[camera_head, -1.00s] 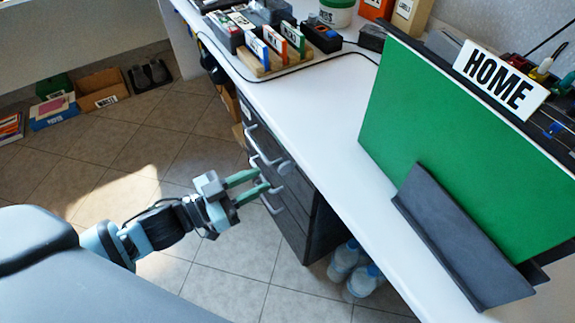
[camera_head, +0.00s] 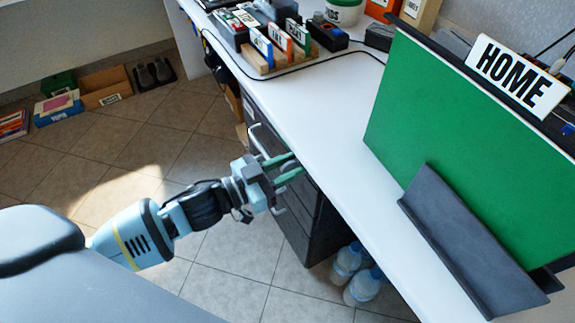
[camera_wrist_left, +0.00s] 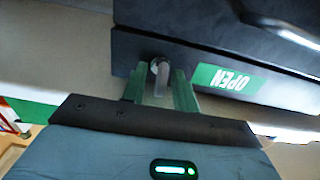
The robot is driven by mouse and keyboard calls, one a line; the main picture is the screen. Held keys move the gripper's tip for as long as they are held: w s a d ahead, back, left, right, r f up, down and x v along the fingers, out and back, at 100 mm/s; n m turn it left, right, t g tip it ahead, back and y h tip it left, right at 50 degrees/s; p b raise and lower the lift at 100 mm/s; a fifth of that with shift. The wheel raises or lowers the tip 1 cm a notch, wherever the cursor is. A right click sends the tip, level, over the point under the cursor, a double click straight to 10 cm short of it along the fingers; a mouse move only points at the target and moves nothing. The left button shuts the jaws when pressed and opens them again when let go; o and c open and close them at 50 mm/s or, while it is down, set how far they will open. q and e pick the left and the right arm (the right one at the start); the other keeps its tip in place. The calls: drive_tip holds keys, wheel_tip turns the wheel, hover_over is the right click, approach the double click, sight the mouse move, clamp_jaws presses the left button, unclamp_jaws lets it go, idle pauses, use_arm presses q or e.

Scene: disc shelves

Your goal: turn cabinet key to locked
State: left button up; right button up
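The dark cabinet (camera_head: 305,228) with grey handles stands under the white desk. In the left wrist view its dark front (camera_wrist_left: 190,52) carries a silver key (camera_wrist_left: 161,78) and, to the right of it, a green label (camera_wrist_left: 225,80) reading OPEN upside down. My left gripper (camera_head: 294,165) reaches the cabinet front beside the handles. In the left wrist view its two green fingers (camera_wrist_left: 160,88) stand on either side of the key, with gaps showing between fingers and key. The key is hidden in the head view. My right gripper is not in view.
The white desk (camera_head: 335,135) overhangs the cabinet close to my left gripper. A green board (camera_head: 465,150) with a HOME sign (camera_head: 517,75) stands on it. Water bottles (camera_head: 358,275) stand on the floor right of the cabinet.

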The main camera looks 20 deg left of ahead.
use_arm(q)
drive_tip(key=shift+c, duration=0.3)
drive_tip(key=c, duration=0.5)
clamp_jaws()
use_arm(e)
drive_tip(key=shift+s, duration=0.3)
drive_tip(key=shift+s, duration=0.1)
